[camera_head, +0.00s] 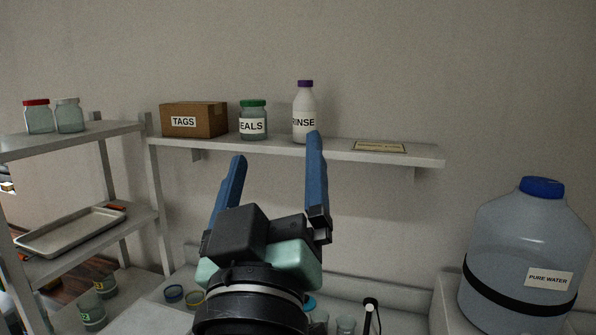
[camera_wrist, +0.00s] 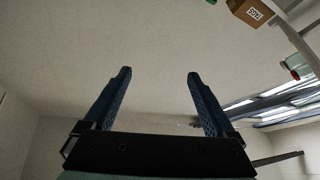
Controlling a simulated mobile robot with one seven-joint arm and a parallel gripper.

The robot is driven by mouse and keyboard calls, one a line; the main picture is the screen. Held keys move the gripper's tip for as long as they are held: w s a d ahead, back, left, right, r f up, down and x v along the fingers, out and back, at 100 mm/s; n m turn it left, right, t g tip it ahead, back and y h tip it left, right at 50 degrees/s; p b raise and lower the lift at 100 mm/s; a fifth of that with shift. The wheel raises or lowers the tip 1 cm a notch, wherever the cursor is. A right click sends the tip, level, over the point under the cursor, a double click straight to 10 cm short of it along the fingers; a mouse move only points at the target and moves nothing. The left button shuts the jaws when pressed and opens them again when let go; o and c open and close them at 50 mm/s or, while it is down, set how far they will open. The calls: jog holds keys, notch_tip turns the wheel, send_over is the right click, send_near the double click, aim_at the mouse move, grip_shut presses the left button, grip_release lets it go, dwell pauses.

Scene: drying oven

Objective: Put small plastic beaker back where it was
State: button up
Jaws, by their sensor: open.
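My gripper (camera_head: 277,146) is raised in front of the wall shelf, its two blue fingers spread wide with nothing between them. In the wrist view my gripper (camera_wrist: 158,73) is also open and empty, with bare wall beyond it. Low in the head view, just right of my arm, a small clear vessel (camera_head: 345,326) stands on the worktop, cut off by the bottom edge. Another clear vessel (camera_head: 320,319) is beside it, partly hidden by my arm. I cannot tell whether either is the small plastic beaker.
The wall shelf (camera_head: 425,158) holds a TAGS box (camera_head: 193,120), a green-lidded jar (camera_head: 253,120), a RINSE bottle (camera_head: 304,115) and a flat sign (camera_head: 380,147). A side rack with a metal tray (camera_head: 72,232) stands left. A large water jug (camera_head: 525,255) stands right.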

jog(key=s+d+r+m+t, duration=0.2)
jog(key=s+r+m+t, duration=0.2)
jog(key=s+r, duration=0.5)
jog(key=shift+s+d+r+y, duration=0.15)
jog(key=shift+d+r+y, duration=0.2)
jog(key=shift+r, duration=0.45)
jog(key=shift+a, duration=0.1)
